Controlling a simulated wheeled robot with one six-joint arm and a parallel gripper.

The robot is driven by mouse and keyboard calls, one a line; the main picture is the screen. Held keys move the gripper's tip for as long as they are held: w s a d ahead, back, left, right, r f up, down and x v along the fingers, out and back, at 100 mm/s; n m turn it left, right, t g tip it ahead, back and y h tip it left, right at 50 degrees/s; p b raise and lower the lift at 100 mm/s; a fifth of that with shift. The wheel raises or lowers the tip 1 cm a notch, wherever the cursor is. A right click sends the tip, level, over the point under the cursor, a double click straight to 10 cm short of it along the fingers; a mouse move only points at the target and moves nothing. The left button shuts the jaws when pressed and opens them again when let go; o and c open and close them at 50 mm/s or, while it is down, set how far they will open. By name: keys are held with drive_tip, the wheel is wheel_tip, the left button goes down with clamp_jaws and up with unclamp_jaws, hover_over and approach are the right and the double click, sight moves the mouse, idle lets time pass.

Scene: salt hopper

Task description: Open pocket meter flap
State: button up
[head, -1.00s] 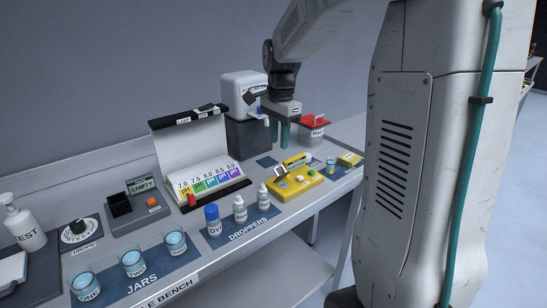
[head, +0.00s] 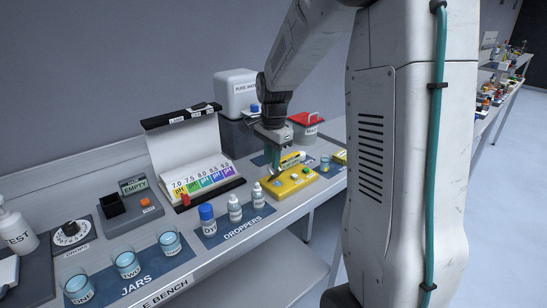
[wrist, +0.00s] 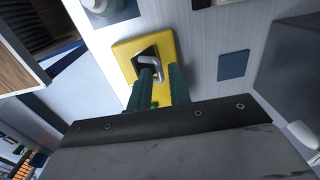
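The yellow pocket meter (head: 296,184) lies on the bench, behind the dropper bottles. It has small buttons on top and a pale labelled part (head: 292,159) at its back. In the wrist view the yellow body (wrist: 127,49) has a dark recess with a bent grey metal handle (wrist: 153,60) over it. The fingers partly hide the meter.
Dropper bottles (head: 235,208) stand in front and left of the meter. A pH colour chart (head: 200,178) stands to the left. A white water dispenser (head: 236,92) and a red-lidded container (head: 305,122) are behind. A small glass jar (head: 325,163) is at right.

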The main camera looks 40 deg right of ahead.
clamp_jaws()
drive_tip(key=shift+w, duration=0.15)
drive_tip(key=shift+w+f+g, duration=0.1)
drive_tip(key=shift+w+g, duration=0.6)
drive_tip(key=shift+g, duration=0.5)
drive_tip(key=shift+w+f+g, duration=0.2)
drive_tip(key=shift+w+g, duration=0.3)
drive_tip(key=shift+g, duration=0.35)
drive_tip(key=shift+w+f+g, duration=0.15)
drive_tip(key=shift+w+g, duration=0.35)
drive_tip(key=shift+g, duration=0.35)
drive_tip(key=shift+o, duration=1.9)
unclamp_jaws()
